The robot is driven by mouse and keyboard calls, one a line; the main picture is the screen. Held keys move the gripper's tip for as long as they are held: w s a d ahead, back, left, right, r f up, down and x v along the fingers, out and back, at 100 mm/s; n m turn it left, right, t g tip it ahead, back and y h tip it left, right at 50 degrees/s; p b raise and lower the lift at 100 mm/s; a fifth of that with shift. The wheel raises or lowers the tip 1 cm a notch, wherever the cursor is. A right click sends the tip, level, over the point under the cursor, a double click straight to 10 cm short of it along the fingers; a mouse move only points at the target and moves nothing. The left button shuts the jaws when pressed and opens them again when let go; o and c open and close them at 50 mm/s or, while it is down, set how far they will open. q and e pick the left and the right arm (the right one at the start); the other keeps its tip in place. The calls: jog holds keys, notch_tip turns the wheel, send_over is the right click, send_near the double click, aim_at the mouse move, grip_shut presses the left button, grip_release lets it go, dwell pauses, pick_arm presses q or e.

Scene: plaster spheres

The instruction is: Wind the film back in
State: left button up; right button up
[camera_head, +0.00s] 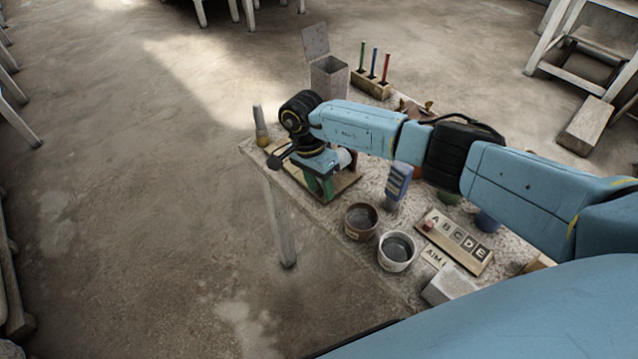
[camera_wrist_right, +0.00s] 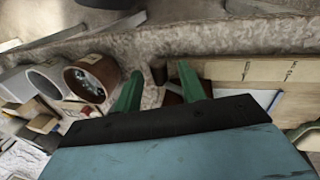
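A pale wooden board with small lettering (camera_wrist_right: 255,69) lies right of the fingers. A reddish-brown piece (camera_wrist_right: 174,98) is partly hidden behind the right finger. No film strip can be made out for certain. My left gripper is not in view.
A brown cup (camera_head: 360,221) and a white cup (camera_head: 397,252) stand near the table's front edge. A blue device (camera_head: 398,182), a lettered board (camera_head: 455,240), a lidded metal box (camera_head: 329,76) and a rack of colored sticks (camera_head: 371,84) share the table.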

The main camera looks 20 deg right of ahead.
grip_shut()
jog(key=shift+d+f+t+y, duration=0.1)
jog(key=shift+f+t+y, duration=0.1)
jog(key=shift+t, duration=0.4)
jog(key=shift+f+t+y, duration=0.1)
jog(key=shift+t+y, duration=0.1)
jog(key=shift+t, duration=0.4)
jog(key=shift+w+f+t+y, duration=0.15)
jog(key=shift+t+y, duration=0.25)
jog(key=shift+t, duration=0.5)
jog(key=shift+o, duration=0.2)
grip_release()
notch_tip(320, 180, up, 13)
jog(key=s, duration=0.2)
jog(key=shift+d, duration=0.1)
